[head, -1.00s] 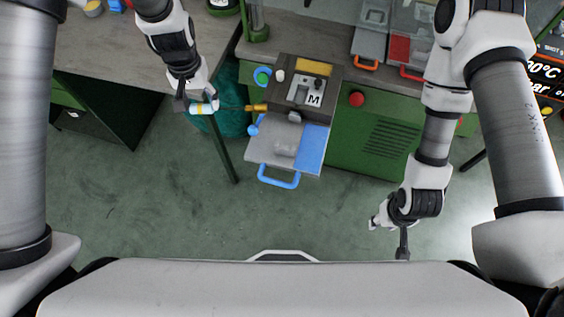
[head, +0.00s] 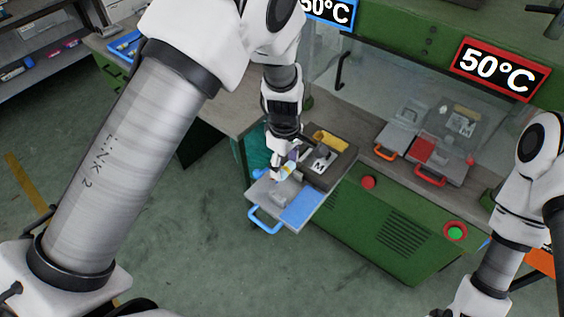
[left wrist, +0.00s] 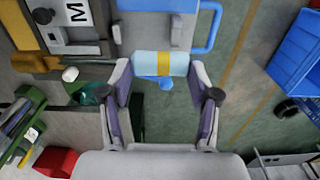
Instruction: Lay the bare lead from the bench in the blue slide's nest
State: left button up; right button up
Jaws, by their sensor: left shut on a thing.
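My left gripper (head: 283,172) is over the blue slide, near the machine's edge. In the left wrist view its fingers (left wrist: 163,78) are shut on the bare lead (left wrist: 147,64), a pale cylinder with a yellow band. The lead's thin dark cable and brass-coloured end (left wrist: 35,62) reach to the left. The blue slide (head: 263,189) is a grey plate with a blue pad and blue handle, pulled out from the machine. A grey raised block sits on it, partly behind the gripper. I cannot tell whether the lead touches the slide. My right gripper is out of view.
The block marked M (head: 320,163) stands behind the slide on the green machine (head: 390,225). Slides with an orange handle (head: 384,152) and a red handle (head: 431,181) are to the right. A red button (head: 368,182) is on the front. Floor in front is clear.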

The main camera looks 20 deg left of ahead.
pick_arm(q)
jog(key=shift+a+f, duration=0.25)
jog(key=shift+a, duration=0.05)
jog(key=shift+d+f, duration=0.1)
jog(key=shift+f, duration=0.25)
notch_tip(320, 180, down, 2)
jog(key=b, duration=0.4)
send_over(282, 196)
jog(key=shift+f, duration=2.7)
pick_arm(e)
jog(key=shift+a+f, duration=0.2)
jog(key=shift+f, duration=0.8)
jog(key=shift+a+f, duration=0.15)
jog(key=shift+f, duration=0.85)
pick_arm(q)
jog(key=o, duration=1.6)
